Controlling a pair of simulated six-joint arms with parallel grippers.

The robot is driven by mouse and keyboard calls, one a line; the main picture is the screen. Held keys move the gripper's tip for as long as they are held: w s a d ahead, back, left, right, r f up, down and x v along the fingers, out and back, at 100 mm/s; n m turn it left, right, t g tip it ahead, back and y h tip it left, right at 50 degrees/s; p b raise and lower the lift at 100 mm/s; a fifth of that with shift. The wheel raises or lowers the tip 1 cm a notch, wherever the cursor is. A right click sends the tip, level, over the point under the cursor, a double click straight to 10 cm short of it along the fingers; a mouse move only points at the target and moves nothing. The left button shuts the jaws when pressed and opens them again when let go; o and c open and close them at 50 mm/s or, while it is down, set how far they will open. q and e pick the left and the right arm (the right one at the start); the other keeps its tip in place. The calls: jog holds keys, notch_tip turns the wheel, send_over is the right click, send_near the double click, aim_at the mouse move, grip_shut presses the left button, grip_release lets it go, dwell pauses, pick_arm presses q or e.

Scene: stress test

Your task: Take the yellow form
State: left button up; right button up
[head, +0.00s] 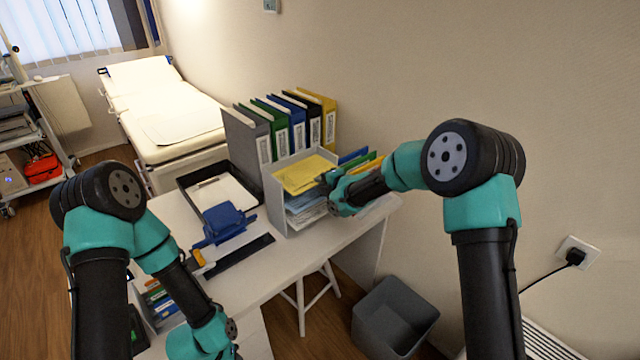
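The yellow form (304,174) lies on the top level of a light grey paper sorter (276,205) on the white desk. Blue and white papers (305,208) lie in the levels below it. My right gripper (328,182) is at the right edge of the yellow form, its tips close to or over the paper. The fingers are small and dark here, so I cannot tell whether they are open or shut or touch the form. My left gripper (234,340) is low at the front, near the desk's front edge and far from the form; its fingers are barely seen.
Several upright binders (283,125) stand behind the sorter. A black tray (186,183) with a clipboard (222,193) and a blue device (224,222) are to its left. Coloured folders (362,162) stand at the right. A grey bin (394,318) is on the floor.

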jog(key=shift+w+a+f, duration=0.15)
jog(key=shift+w+a, duration=0.1)
jog(key=shift+w, duration=0.05)
jog(key=c, duration=0.4)
dwell(0.6)
jog(key=s+d, duration=0.1)
jog(key=s, duration=0.1)
jog(key=s+d, duration=0.2)
jog(key=shift+d+r, duration=0.1)
jog(key=shift+r, duration=0.1)
dwell(0.6)
jog(key=f+v, duration=0.2)
jog(key=v, duration=0.8)
jog(key=shift+s+d, duration=0.5)
jog(key=shift+s, duration=0.15)
